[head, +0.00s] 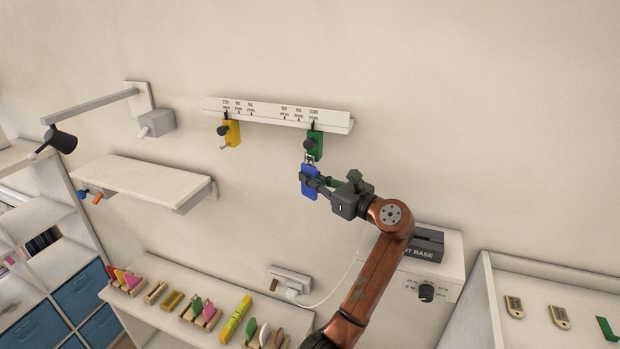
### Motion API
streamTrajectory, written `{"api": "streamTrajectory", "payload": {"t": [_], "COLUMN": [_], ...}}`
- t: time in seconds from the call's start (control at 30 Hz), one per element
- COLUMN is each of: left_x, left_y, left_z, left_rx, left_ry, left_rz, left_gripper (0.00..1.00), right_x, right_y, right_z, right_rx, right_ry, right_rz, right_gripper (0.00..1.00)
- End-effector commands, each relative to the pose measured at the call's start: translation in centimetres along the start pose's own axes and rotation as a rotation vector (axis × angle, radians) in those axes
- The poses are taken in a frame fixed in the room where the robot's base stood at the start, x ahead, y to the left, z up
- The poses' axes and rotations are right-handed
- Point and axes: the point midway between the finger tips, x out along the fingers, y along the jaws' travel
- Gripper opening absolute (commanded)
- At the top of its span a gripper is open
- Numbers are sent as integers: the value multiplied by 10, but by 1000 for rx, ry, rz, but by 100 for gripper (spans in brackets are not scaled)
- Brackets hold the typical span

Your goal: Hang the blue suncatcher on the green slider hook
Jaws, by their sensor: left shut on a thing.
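The blue suncatcher (306,189) is a small upright blue plate just below the green slider (315,143). The slider sits near the right end of the white wall rail, with a dark knob at its left and a hook at its lower edge. My left gripper (318,181) is shut on the suncatcher from the right, and its fingers cover part of the plate. The top of the suncatcher meets the hook area in the picture; I cannot tell whether its loop is on the hook or only in front of it. My right gripper is not in view.
The white rail (265,113) carries millimetre marks and a yellow slider (232,133) at left. A wall shelf (145,180) and a lamp arm (90,106) are further left. Below, a lower shelf holds coloured glass pieces in racks. A white box (440,268) stands behind my arm.

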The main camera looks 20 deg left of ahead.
Motion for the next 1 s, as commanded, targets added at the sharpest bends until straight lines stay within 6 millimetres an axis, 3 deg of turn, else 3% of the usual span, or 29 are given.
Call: {"api": "streamTrajectory", "payload": {"t": [1.0], "left_x": [0], "left_y": [0], "left_z": [-7], "left_rx": [0], "left_ry": [-1], "left_rz": [0], "left_gripper": [0], "right_x": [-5], "right_y": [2], "right_z": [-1], "right_rx": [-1], "right_ry": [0], "right_rz": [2], "right_gripper": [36]}}
